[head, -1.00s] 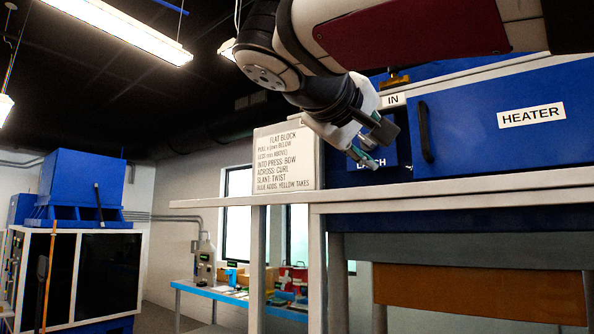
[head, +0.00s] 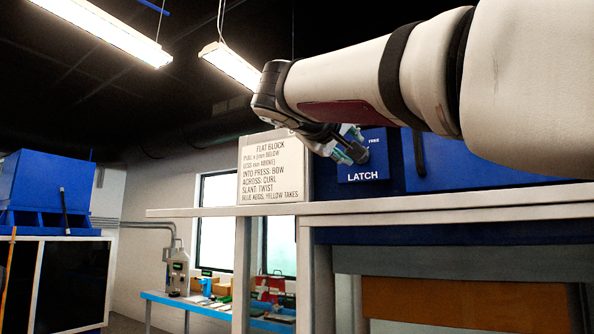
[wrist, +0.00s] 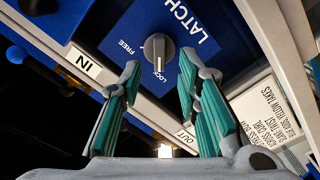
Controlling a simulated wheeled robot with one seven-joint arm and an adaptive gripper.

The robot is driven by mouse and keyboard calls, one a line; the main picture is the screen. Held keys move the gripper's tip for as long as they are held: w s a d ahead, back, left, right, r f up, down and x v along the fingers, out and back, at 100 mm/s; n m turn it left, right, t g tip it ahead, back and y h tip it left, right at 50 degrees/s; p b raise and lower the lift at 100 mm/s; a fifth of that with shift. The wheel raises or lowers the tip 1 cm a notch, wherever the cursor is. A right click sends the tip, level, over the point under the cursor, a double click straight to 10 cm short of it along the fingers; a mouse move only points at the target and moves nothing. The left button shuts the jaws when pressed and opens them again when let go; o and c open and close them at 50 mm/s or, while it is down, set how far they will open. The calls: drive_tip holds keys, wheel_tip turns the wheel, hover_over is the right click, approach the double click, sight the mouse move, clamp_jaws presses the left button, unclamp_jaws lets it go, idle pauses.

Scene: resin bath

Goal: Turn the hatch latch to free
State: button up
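The latch is a grey round knob (wrist: 158,50) on a blue panel marked LATCH (wrist: 215,50), with FREE and LOCK lettered beside it. Its pointer mark appears to face the LOCK lettering. My gripper (wrist: 159,64) is open, its green-padded fingers spread to either side of the knob in the wrist view. Nothing is between the fingers, and they appear short of the knob rather than touching it. In the head view my gripper (head: 350,148) is just in front of the blue latch panel (head: 372,168), and it hides most of the knob.
A white instruction sign (head: 272,168) stands left of the panel. A pale ledge (head: 400,205) runs below it. A blue door with a dark handle (head: 418,155) is to the right, partly behind my arm. In the wrist view an IN label (wrist: 84,63) and an OUT label (wrist: 185,137) flank the panel.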

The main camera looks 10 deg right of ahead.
drive_tip(key=x, duration=0.3)
clamp_jaws()
